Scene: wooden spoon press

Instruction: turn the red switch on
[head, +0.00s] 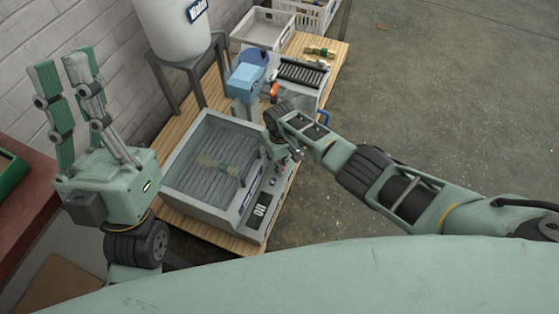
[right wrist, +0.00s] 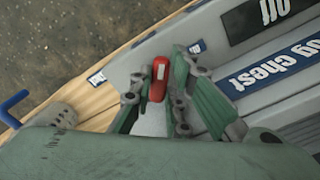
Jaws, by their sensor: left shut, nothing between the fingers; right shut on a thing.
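The red switch (right wrist: 159,78) stands out from the grey panel of the drying chest (right wrist: 150,50) in the right wrist view. My right gripper (right wrist: 160,88) has its fingers on either side of the switch and is shut on it. In the head view this gripper (head: 279,155) is at the right side of the chest (head: 205,213), and I cannot make out the switch there. My left gripper (head: 60,62) is raised at the left, away from the chest, shut and empty.
A panel label reading "Off" (right wrist: 262,14) shows beside the blue chest label (right wrist: 272,66). A blue machine (head: 246,80) and a roller unit (head: 303,72) stand behind the chest on the wooden table (head: 185,134). A white tank (head: 172,28) is at the back left.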

